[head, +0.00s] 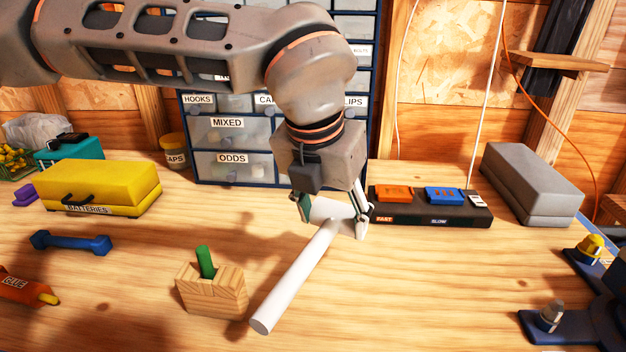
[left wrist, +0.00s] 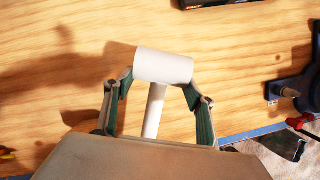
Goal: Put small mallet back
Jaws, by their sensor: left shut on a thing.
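The small mallet (head: 293,279) is plain white, with a short cylinder head and a long straight handle. My left gripper (head: 334,214) is shut on the mallet at its head. The handle slants down toward the front left in the head view. In the left wrist view the mallet's head (left wrist: 164,66) lies across the fingertips of the left gripper (left wrist: 160,84), and the handle runs back between the fingers. Whether the handle's end touches the bench is not clear. My right gripper is not in view.
A wooden block (head: 212,292) with a green piece stands left of the handle's end. A charger strip (head: 432,215) and grey case (head: 532,185) are behind right. A yellow batteries box (head: 97,187) and blue dumbbell-shaped tool (head: 70,242) lie left. The bench (head: 440,290) is clear right of the mallet.

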